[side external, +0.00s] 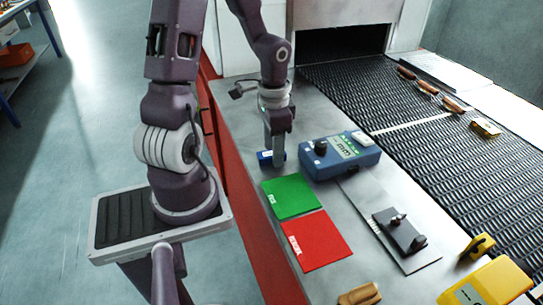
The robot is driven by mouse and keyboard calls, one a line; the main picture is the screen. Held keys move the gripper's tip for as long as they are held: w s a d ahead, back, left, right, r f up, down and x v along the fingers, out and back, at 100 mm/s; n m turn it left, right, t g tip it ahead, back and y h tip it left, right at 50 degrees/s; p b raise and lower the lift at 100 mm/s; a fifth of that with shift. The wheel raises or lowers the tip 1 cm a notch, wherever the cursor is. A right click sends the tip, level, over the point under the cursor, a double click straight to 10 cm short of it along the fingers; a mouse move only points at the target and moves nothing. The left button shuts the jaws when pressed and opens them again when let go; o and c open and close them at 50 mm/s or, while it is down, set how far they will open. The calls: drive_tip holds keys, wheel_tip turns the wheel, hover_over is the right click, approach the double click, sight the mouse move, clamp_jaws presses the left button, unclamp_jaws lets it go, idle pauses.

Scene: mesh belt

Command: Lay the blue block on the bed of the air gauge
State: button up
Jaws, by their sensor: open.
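A small blue block (265,157) lies on the metal table at the left of the blue instrument. My gripper (277,158) points straight down at the block, with its fingers low beside or around it; the fingers hide part of the block. My gripper is open. A blue instrument box (340,170) with a black knob and a small display stands just right of my gripper. A dark grey fixture (399,234) with small black posts lies on a pale plate further front right. I cannot tell which of these carries the air gauge's bed.
A green mat (291,198) and a red mat (317,241) lie in front of the gripper. The mesh belt (430,140) runs at the right with several brown pieces and a yellow one. A yellow device (490,285) and a tan piece (360,294) are at the front.

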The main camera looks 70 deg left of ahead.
clamp_jaws()
idle(0.4)
wheel_tip(320, 180, up, 10)
drive_tip(key=w+d+m, duration=0.2)
drive_tip(key=w+m, duration=0.1)
drive_tip(key=w+d+m, duration=0.3)
drive_tip(key=w+d+r+m, duration=0.1)
drive_tip(key=w+d+m, duration=0.1)
drive_tip(key=w+m, duration=0.1)
drive_tip(key=shift+w+d, duration=0.25)
drive_tip(key=w+d+m, duration=0.5)
drive_tip(key=d+m, duration=0.3)
drive_tip(key=d, duration=0.3)
drive_tip(key=f, duration=1)
drive_tip(key=shift+w+d+f, duration=0.1)
drive_tip(key=shift+w+d, duration=0.05)
drive_tip(key=shift+w, duration=0.1)
